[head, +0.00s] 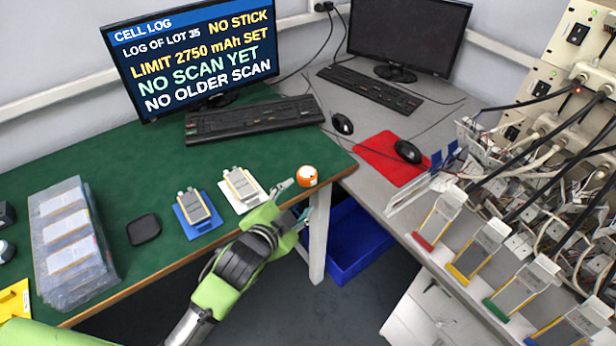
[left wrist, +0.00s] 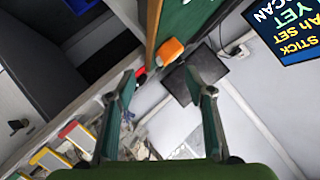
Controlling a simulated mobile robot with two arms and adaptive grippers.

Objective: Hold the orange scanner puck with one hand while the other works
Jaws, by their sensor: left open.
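The orange scanner puck (head: 307,176) sits on the green table at its right front corner, and its top looks white. It also shows in the left wrist view (left wrist: 170,50), beyond the fingertips. My left gripper (head: 298,200) reaches in from the front left, just short of the puck. Its fingers are spread and empty, also in the left wrist view (left wrist: 160,84). A gap shows between the fingers and the puck. My right gripper is in neither view.
Pouch cells lie on a blue card (head: 183,219) and a white card (head: 228,194) left of the puck. A black square pad (head: 144,228) and stacked clear trays (head: 110,264) stand further left. A blue bin (head: 350,240) is below, between the tables. A keyboard (head: 255,119) lies behind.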

